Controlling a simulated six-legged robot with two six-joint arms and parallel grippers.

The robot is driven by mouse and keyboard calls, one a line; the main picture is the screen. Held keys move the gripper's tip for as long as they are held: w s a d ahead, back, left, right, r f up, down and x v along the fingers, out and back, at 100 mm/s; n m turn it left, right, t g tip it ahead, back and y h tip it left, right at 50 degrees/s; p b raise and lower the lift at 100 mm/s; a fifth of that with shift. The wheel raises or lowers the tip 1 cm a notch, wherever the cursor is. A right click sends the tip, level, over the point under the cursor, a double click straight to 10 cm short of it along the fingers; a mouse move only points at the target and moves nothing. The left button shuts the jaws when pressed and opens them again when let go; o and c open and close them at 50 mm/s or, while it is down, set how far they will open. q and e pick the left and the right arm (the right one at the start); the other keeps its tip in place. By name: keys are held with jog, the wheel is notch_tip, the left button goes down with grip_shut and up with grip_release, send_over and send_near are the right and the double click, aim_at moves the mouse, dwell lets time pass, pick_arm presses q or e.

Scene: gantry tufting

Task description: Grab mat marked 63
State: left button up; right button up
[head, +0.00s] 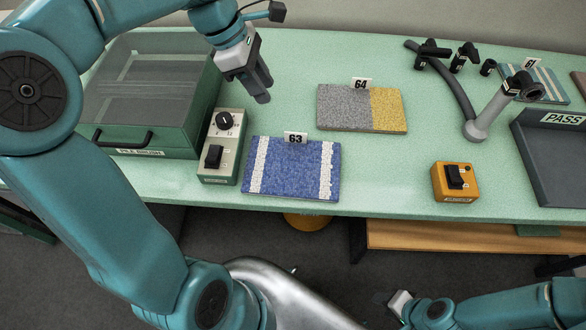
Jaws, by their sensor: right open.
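The mat marked 63 (292,170) lies flat near the front edge of the green table. It is blue with white stripes near its left and right ends, and its tag 63 (295,138) stands at its back edge. My right gripper (383,299) is open, low in front of the table, small and dark against the floor.
A grey and yellow mat marked 64 (345,108) lies behind mat 63. A control box (222,148) with a knob and switch stands close left, beside a lidded green case (150,95). An orange switch box (455,182) and the PASS tray (550,160) are to the right.

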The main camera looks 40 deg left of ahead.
pick_arm(q)
send_over(289, 133)
jog(key=a, duration=0.2)
notch_tip(289, 133, down, 8)
jog(key=shift+f+b, duration=0.1)
jog(key=shift+b, duration=0.2)
jog(key=shift+s+d+f, duration=0.2)
jog(key=shift+f, duration=0.25)
jog(key=x, duration=0.4)
jog(key=shift+s+d+f, duration=0.1)
jog(key=shift+f, duration=0.35)
grip_shut()
